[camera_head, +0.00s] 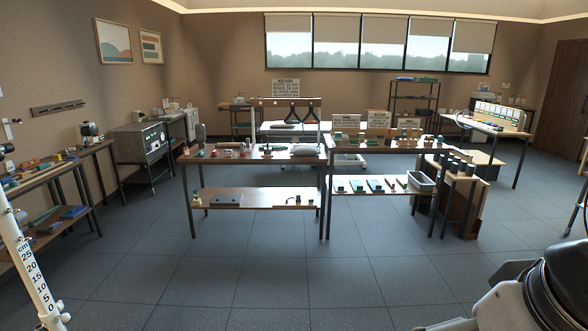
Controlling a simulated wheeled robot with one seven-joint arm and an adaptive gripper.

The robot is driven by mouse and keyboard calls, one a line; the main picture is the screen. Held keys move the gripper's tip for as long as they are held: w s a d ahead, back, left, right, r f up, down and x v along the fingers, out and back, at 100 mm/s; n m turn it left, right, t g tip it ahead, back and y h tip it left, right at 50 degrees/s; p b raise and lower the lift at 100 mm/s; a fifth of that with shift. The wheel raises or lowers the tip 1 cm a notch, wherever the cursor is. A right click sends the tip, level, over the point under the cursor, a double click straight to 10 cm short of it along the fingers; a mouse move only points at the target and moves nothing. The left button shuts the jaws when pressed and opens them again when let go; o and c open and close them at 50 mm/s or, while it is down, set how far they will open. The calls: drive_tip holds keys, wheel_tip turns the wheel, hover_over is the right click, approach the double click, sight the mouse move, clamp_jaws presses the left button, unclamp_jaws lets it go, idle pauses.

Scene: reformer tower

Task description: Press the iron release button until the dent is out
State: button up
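I cannot pick out an iron, a release button or a dent for sure; the items on the tables are too small and far away to tell. The middle left table (255,157) holds several small items and a grey, soft-looking lump (305,150) at its right end. The middle right table (375,145) holds small coloured items and printed signs. Dark and light grey parts at the lower right look like my arm. My gripper's fingertips do not show.
Left-hand benches (75,157) hold assorted items. A grey metal cabinet (143,142) stands behind them. Lower shelves of the middle tables hold flat items and a grey bin (421,182). A side table (482,125) stands at the right. The tiled floor (270,275) in front is clear.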

drive_tip(key=shift+c, duration=0.2)
clamp_jaws()
idle(1.2)
